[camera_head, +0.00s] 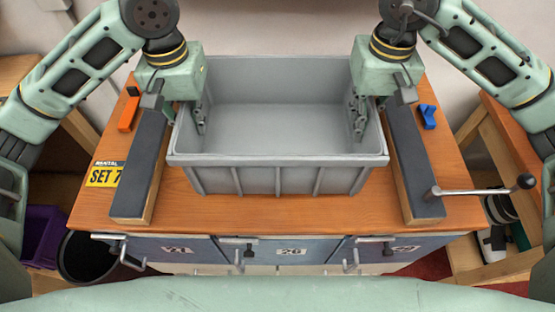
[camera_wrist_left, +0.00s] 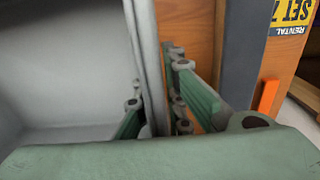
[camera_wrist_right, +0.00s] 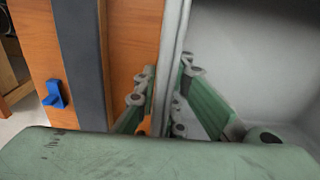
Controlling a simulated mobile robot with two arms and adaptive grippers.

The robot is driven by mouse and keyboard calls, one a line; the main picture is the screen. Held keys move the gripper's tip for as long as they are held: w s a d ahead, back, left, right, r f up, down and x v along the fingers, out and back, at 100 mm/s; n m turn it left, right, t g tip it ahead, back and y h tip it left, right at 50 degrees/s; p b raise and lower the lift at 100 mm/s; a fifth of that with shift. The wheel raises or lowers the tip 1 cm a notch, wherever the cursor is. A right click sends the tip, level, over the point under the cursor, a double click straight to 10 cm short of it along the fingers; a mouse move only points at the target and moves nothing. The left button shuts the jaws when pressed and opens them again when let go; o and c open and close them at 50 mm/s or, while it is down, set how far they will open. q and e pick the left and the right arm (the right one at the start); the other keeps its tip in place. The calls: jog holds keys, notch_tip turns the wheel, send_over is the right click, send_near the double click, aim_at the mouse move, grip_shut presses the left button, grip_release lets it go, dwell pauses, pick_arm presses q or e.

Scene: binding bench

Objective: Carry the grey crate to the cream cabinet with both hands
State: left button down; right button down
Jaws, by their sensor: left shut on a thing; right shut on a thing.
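The grey crate (camera_head: 278,145) is upright and empty on or just above the orange-brown bench top, between two dark padded bars; I cannot tell whether it touches the wood. My left gripper (camera_head: 188,112) is shut on its left wall, one finger inside and one outside. In the left wrist view the wall (camera_wrist_left: 150,65) runs between the fingers of the left gripper (camera_wrist_left: 155,120). My right gripper (camera_head: 368,108) is shut on the right wall in the same way. In the right wrist view the wall (camera_wrist_right: 170,70) passes between the fingers (camera_wrist_right: 165,105). No cream cabinet shows clearly.
The bench top (camera_head: 300,210) has a left bar (camera_head: 140,170) and a right bar (camera_head: 415,165) beside the crate. A clamp handle (camera_head: 485,190) sticks out at right. An orange item (camera_head: 129,113), a blue item (camera_head: 427,116) and a yellow label (camera_head: 105,174) lie near the edges. Drawers (camera_head: 290,249) face me.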

aim_at(200, 140)
pick_arm(q)
jog(key=shift+f, duration=0.35)
pick_arm(e)
jog(key=shift+f, duration=0.35)
pick_arm(q)
jog(key=shift+f, duration=0.2)
pick_arm(e)
jog(key=shift+f, duration=0.15)
